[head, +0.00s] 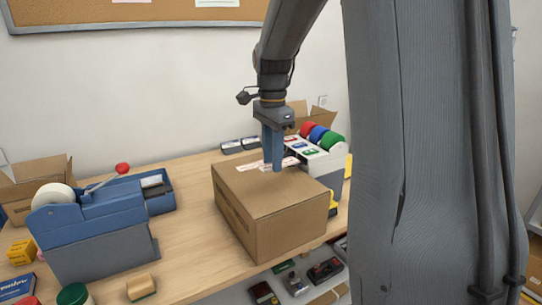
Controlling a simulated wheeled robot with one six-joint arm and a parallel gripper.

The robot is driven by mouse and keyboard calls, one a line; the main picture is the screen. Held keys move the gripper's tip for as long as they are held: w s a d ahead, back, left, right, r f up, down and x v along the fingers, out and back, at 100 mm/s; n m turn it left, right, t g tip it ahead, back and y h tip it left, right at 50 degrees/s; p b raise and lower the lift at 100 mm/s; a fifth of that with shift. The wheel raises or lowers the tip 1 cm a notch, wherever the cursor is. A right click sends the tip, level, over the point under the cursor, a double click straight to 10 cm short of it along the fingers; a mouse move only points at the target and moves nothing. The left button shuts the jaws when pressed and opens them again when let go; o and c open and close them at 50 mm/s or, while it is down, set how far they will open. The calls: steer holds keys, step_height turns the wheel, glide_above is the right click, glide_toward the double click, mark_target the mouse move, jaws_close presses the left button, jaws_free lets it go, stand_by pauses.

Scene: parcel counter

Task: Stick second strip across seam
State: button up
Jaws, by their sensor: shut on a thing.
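A closed cardboard box (265,198) stands in the middle of the wooden counter. My gripper (273,170) points straight down at the box's top, its blue fingers close to the surface and shut. White strip material with reddish marks shows on both sides of the fingers, at the left (249,166) and at the right (289,162). The fingers hide its middle, so I cannot tell whether this is one strip or two, or whether it touches the box. The seam is not clear at this size. A blue tape dispenser (95,220) with a white roll and a red-knobbed lever stands at the left.
A white holder (322,160) with red, blue and green rolls stands close behind the box at the right. Open cartons stand at the far left (38,185) and behind the holder. A wood-backed block (141,287) lies at the front. Bare counter (185,240) lies between dispenser and box.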

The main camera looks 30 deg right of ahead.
step_height(320, 180, down, 4)
steer(key=b, duration=0.3)
steer(key=shift+f, duration=0.1)
steer(key=shift+f+b, duration=0.5)
steer(key=shift+f, duration=0.7)
steer(key=o, duration=0.7)
steer(key=shift+o, duration=0.2)
steer(key=shift+r+p, duration=2.35)
steer(key=shift+r, duration=0.4)
steer(key=shift+r, duration=0.15)
step_height(320, 180, up, 8)
steer(key=p, duration=0.6)
steer(key=shift+p, duration=0.3)
